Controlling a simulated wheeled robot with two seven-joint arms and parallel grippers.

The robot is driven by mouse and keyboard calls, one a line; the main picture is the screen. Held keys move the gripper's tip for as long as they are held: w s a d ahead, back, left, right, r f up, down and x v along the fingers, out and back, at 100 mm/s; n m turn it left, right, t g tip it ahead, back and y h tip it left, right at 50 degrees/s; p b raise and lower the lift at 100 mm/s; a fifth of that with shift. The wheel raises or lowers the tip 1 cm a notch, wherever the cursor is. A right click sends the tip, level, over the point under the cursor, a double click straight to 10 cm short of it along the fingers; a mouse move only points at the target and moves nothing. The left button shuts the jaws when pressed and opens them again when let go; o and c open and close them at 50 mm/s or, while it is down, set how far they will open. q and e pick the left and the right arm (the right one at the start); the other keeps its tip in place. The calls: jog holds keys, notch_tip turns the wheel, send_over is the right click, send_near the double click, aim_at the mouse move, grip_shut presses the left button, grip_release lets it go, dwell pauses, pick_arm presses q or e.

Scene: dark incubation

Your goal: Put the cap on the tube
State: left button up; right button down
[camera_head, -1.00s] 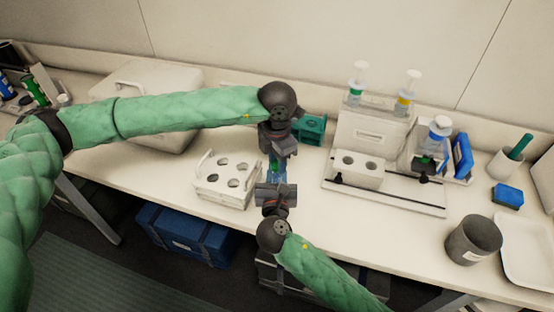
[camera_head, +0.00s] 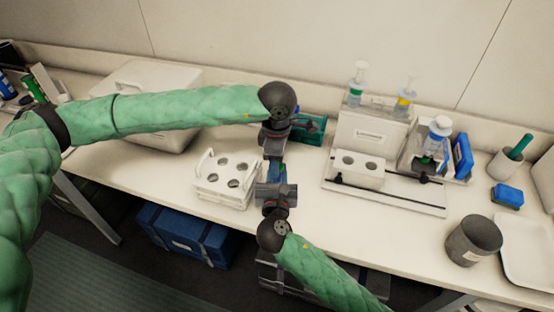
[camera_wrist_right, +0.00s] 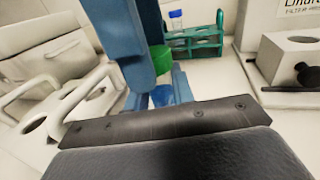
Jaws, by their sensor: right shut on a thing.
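The green cap (camera_wrist_right: 160,58) sits at the tips of the blue fingers of my left gripper (camera_head: 272,158), which is shut on it. The blue tube (camera_wrist_right: 162,96) stands between the fingers of my right gripper (camera_head: 278,178), which is shut on it. In the right wrist view the cap is just above the tube's top, and a small gap seems to show between them. In the head view both grippers meet over the bench front, left one behind, and they hide most of the cap and tube.
A white rack with round holes (camera_head: 204,191) stands close left of the grippers. A teal tube rack (camera_head: 318,131) is behind, holding a tube (camera_wrist_right: 176,20). A white device with two holes (camera_head: 373,176) stands to the right. Bench between is clear.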

pick_arm(q)
jog(key=shift+r, duration=0.1)
jog(key=shift+r, duration=2.15)
jog(key=shift+c, duration=0.3)
jog(key=shift+s+d+f, duration=0.2)
jog(key=shift+w+d+r+n+h, duration=0.1)
jog(key=shift+d+r+n+h, duration=0.1)
jog(key=shift+r, duration=0.25)
jog(key=shift+d+r+n+h, duration=0.1)
jog(key=shift+d+r, duration=0.05)
jog(key=shift+r, duration=0.25)
jog(key=r+n, duration=0.1)
jog(key=n, duration=0.2)
jog(key=shift+w+r, duration=0.1)
jog(key=shift+r, duration=0.1)
jog(key=n, duration=0.2)
jog(key=shift+a+r+n, duration=0.2)
jog(key=shift+r+n, duration=0.1)
jog(key=shift+r, duration=0.05)
jog(key=n, duration=0.5)
jog(key=shift+a+n, duration=0.3)
